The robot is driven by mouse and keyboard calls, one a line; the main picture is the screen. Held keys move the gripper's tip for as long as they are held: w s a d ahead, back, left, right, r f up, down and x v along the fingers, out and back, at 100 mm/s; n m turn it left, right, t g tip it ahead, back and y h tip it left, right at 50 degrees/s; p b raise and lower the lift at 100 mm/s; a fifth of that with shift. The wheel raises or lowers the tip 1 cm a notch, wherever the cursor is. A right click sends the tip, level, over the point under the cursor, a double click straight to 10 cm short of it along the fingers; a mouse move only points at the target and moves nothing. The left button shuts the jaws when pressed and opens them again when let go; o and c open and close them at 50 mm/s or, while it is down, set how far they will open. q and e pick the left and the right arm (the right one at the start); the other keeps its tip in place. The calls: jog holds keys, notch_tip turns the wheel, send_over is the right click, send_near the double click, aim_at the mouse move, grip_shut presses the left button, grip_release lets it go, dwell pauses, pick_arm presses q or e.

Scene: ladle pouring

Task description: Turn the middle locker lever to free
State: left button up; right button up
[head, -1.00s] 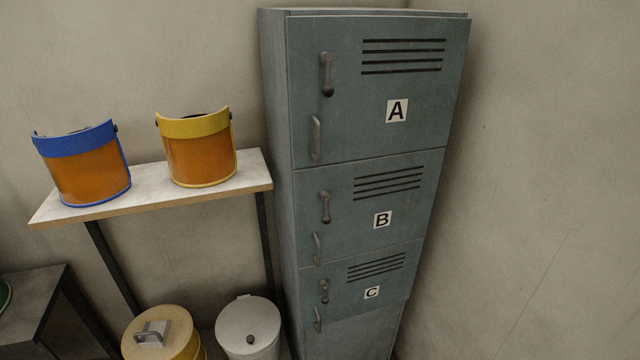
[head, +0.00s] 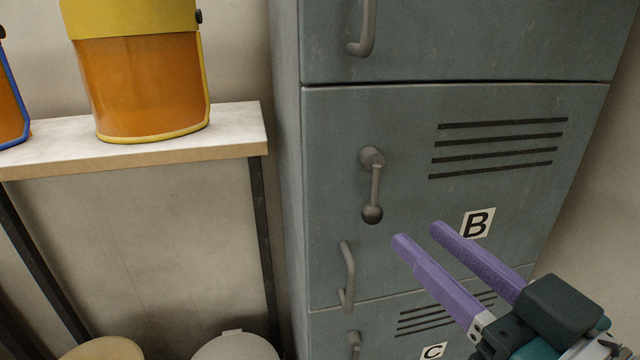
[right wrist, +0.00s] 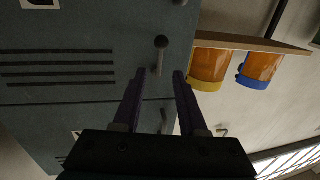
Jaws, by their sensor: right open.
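The middle locker door B (head: 400,240) is shut, grey-green, with slots and a "B" label. Its lever (head: 375,185) hangs straight down from a pivot, with a dark round knob at the bottom. A fixed curved handle (head: 349,272) is below it. My right gripper (head: 418,234) has purple fingers, open and empty. It is in front of the door, with its tips to the lower right of the knob, apart from it. In the right wrist view, which is upside down, the lever (right wrist: 160,54) appears between and beyond the open fingertips (right wrist: 159,74). My left gripper is not visible.
Door A with its handle (head: 366,28) is above, and door C, with its label (head: 433,351), is below. A shelf (head: 140,158) on the left holds a yellow-rimmed face shield (head: 145,85) and a blue-rimmed one. Lidded bins stand beneath.

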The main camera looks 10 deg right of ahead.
aim_at(376, 198)
jog(key=x, duration=0.8)
jog(key=shift+w+a, duration=0.1)
jog(key=shift+w, duration=0.15)
grip_shut()
dwell(1.0)
